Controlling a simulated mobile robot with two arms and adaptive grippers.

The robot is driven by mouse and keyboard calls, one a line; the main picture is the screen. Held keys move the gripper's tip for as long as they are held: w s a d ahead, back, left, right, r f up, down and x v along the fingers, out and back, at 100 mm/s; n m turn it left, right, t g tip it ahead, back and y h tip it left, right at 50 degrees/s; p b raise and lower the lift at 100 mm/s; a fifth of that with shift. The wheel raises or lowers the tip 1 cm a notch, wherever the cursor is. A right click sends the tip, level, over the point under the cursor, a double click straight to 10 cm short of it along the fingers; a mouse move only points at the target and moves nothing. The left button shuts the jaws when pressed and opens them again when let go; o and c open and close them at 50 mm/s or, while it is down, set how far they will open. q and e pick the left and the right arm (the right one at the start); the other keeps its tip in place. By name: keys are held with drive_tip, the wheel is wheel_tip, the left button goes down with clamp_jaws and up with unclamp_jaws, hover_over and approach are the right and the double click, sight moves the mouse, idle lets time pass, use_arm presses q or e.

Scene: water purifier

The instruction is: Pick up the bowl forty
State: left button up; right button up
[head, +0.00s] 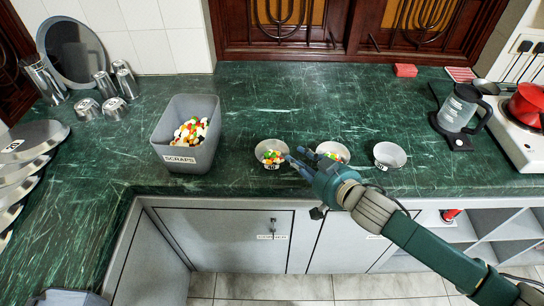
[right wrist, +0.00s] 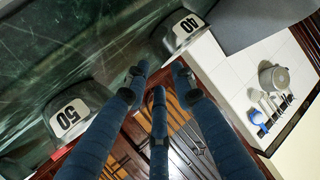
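The bowl labelled 40 (head: 272,164) is a small grey metal bowl on the green counter, the leftmost of three bowls, with colourful scraps in it. It also shows in the right wrist view (right wrist: 168,42), just beyond the fingertips. My right gripper (head: 294,164) reaches in from the right. Its blue fingers are spread apart and empty, close to the right side of bowl 40; whether they touch it I cannot tell. The bowl labelled 50 (right wrist: 78,98) is on the left in the right wrist view. My left gripper is not in view.
A middle bowl (head: 334,149) with scraps stands behind my right gripper, and an empty-looking bowl (head: 390,156) to its right. A grey scraps bin (head: 170,125) stands left. A jug (head: 458,110) and red pot (head: 527,102) are at right. The counter behind the bowls is clear.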

sight(273, 156)
drive_tip(key=x, duration=0.5)
drive_tip(key=shift+w+a, duration=0.1)
drive_tip(key=shift+w, duration=0.05)
clamp_jaws()
